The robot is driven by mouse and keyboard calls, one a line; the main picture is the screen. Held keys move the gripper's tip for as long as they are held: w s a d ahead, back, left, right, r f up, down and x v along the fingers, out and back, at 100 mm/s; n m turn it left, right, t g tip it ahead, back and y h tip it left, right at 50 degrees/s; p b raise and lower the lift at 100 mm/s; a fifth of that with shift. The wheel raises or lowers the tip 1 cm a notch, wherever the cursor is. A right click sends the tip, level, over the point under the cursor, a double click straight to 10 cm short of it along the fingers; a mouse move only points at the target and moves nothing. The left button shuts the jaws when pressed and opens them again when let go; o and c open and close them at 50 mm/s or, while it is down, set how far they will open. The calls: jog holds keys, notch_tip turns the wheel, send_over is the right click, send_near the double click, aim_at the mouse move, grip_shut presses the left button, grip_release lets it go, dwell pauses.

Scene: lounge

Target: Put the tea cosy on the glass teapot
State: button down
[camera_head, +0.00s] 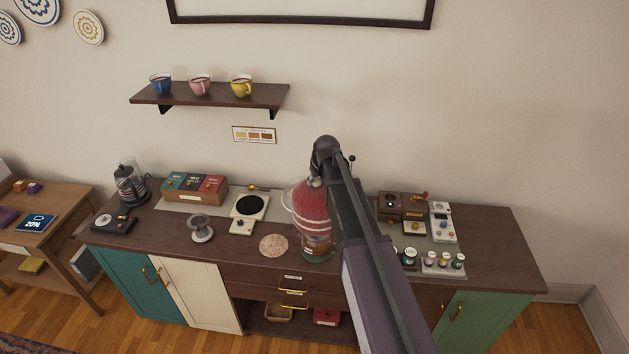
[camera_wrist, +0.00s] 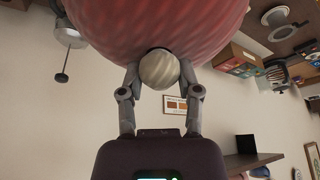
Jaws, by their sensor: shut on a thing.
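The tea cosy (camera_head: 311,212) is red with pale stripes and has a cream pompom (camera_wrist: 158,68) on top. My gripper (camera_wrist: 160,78) is shut on this pompom, with one finger on each side. In the head view the cosy hangs upright directly above, or over the upper part of, the glass teapot (camera_head: 318,247). My arm hides the right side of both. I cannot tell whether the cosy rests on the teapot.
A round cork-like mat (camera_head: 273,245) lies left of the teapot. A hot plate (camera_head: 249,206) and a grey stand (camera_head: 201,228) are farther left. Small jars (camera_head: 443,262) and boxes (camera_head: 403,206) stand to the right. A wall shelf (camera_head: 210,95) holds cups.

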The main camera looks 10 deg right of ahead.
jog(key=shift+f+b, duration=7.1)
jog(key=shift+f, duration=0.2)
jog(key=shift+f+b, duration=1.7)
jog(key=shift+c, duration=1.1)
grip_release()
jog(key=shift+s, duration=0.25)
